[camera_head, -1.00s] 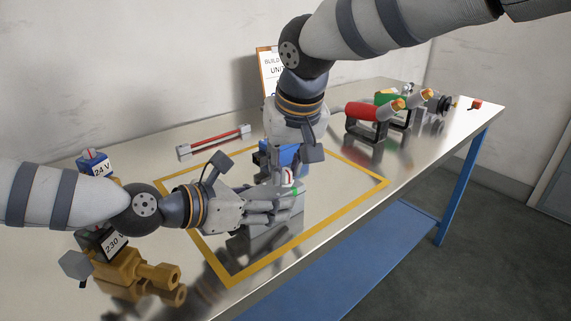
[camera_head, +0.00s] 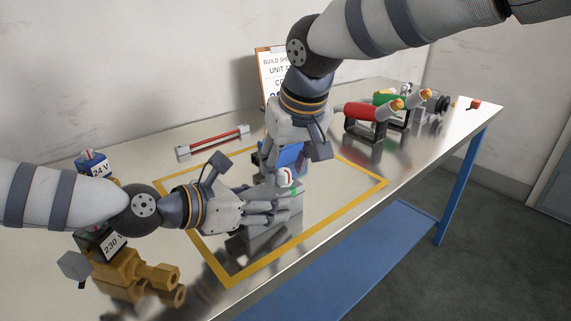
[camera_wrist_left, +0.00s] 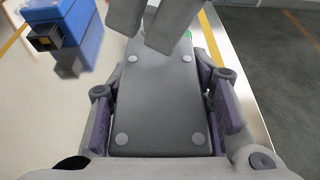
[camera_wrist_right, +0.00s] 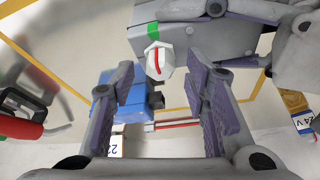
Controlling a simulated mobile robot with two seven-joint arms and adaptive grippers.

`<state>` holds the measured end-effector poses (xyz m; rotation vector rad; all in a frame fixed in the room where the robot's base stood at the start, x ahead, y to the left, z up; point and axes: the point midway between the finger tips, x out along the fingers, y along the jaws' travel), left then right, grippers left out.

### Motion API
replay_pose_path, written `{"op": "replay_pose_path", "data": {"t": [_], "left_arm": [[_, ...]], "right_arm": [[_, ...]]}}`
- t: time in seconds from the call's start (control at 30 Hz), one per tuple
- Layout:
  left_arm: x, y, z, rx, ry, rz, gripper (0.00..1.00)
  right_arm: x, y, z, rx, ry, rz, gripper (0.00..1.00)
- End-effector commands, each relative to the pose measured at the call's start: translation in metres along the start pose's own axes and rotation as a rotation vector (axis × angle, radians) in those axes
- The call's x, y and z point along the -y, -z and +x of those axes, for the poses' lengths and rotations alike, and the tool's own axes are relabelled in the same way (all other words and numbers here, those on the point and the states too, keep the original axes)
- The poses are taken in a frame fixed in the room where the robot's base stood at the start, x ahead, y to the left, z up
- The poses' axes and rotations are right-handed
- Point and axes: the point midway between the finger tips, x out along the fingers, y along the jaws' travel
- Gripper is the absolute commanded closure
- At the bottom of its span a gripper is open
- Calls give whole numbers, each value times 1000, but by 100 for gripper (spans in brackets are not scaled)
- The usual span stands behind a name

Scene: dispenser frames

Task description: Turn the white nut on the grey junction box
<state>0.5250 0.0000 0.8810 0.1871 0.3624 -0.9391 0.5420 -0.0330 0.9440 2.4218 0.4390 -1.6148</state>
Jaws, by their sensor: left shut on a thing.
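The grey junction box (camera_wrist_left: 160,100) lies within the yellow outline on the bench; it also shows in the head view (camera_head: 262,238). My left gripper (camera_head: 280,208) is shut on it, with a finger along each side. The white nut (camera_wrist_right: 159,60) is at the box's end beside a green mark (camera_wrist_right: 153,32). A red line on the nut points roughly towards that mark. The nut also shows in the head view (camera_head: 286,176). My right gripper (camera_wrist_right: 158,82) is open, its fingers apart on either side of the nut's line and not touching it.
A blue unit (camera_head: 288,154) stands behind the box, close to my right gripper. A red-and-grey bar (camera_head: 213,142) lies at the back. Brass fittings (camera_head: 140,275) and the 24 V unit (camera_head: 93,163) are at left.

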Motion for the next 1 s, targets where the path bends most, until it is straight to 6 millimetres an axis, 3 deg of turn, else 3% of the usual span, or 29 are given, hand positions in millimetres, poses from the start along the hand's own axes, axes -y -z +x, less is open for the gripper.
{"op": "replay_pose_path", "data": {"t": [0.27, 0.6, 0.7, 1.0], "left_arm": [[0, 1, 0, -1, 0, 0, 89], [0, 1, 0, -1, 0, 0, 89], [0, 1, 0, -1, 1, 0, 89], [0, 1, 0, -1, 1, 0, 89]], "right_arm": [[0, 0, -5, -1, 0, 1, 58], [0, 1, -90, -4, -1, 0, 58], [0, 0, -107, -1, 2, 0, 58], [0, 0, -120, 1, 0, 0, 58]]}}
